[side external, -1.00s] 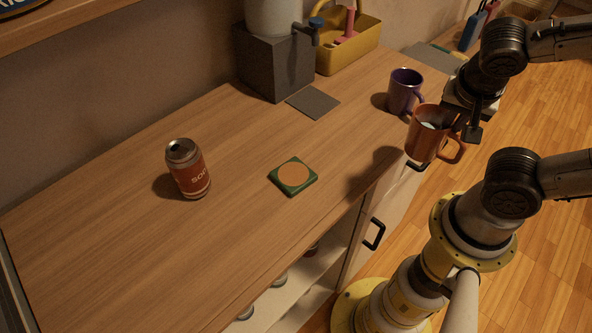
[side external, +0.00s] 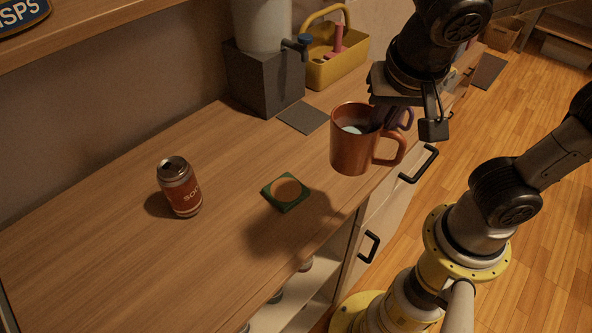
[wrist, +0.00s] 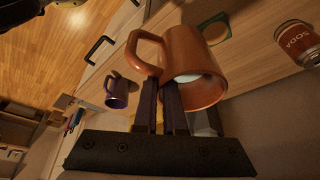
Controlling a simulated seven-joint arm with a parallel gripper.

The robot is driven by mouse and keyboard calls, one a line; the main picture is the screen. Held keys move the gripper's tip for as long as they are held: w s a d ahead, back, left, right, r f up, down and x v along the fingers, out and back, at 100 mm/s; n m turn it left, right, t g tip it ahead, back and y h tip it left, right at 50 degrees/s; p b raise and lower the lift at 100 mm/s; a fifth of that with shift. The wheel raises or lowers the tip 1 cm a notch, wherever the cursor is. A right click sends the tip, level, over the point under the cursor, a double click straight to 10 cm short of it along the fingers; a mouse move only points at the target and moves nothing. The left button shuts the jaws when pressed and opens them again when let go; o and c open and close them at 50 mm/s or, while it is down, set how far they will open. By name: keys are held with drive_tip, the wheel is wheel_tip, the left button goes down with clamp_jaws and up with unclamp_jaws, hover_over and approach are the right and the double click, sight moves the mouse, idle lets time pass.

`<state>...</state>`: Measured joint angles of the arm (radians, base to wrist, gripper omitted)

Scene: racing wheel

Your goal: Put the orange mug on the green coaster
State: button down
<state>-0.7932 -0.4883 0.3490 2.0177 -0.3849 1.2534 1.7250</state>
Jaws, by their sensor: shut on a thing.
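The orange mug (side external: 352,146) hangs in the air above the counter's front edge, roughly upright, with its handle to the right. My gripper (side external: 385,112) is shut on the mug's rim or wall. In the wrist view the fingers (wrist: 163,105) meet the mug (wrist: 190,62) beside its handle. The green coaster (side external: 286,192), with an orange-brown round centre, lies flat and empty on the counter, left of and below the mug in the side view. Part of it shows behind the mug in the wrist view (wrist: 216,28).
A soda can (side external: 180,187) stands left of the coaster. A purple mug (wrist: 117,92) stands behind the held mug, mostly hidden in the side view. A grey dispenser block (side external: 265,78) and a yellow caddy (side external: 336,65) stand at the back. The counter around the coaster is clear.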

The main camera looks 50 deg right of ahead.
drive_tip(key=shift+w+a+f, duration=0.8)
drive_tip(key=shift+w+f, duration=1)
drive_tip(key=shift+f, duration=0.2)
drive_tip(key=shift+w+a+f, duration=0.85)
drive_tip(key=shift+w+f, duration=0.95)
drive_tip(key=shift+f, duration=0.15)
drive_tip(key=shift+w+a+f, duration=0.8)
drive_tip(key=shift+w+f, duration=1)
drive_tip(key=shift+f, duration=0.2)
drive_tip(key=shift+f, duration=0.1)
drive_tip(key=c, duration=1)
unclamp_jaws()
